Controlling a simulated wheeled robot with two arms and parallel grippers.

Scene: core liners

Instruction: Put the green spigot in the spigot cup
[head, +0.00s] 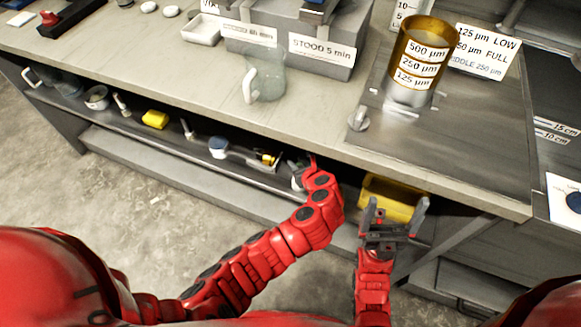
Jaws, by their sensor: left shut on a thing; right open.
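My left gripper (303,172) reaches into the open shelf under the counter. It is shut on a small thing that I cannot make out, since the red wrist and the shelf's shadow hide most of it. No green spigot shows clearly. I cannot tell which vessel is the spigot cup. A small white cup-like thing with a blue top (218,147) is on the shelf, left of the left gripper. My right gripper (397,210) is open and empty, in front of a yellow bin (402,196) on the shelf.
On the counter (200,75) stand a clear jug (266,82), a grey box labelled "STOOD 5 min" (325,50) and a brown sieve stack (418,62). The shelf also holds a yellow block (155,119) and a brass-coloured piece (266,158). The counter's front edge overhangs the shelf.

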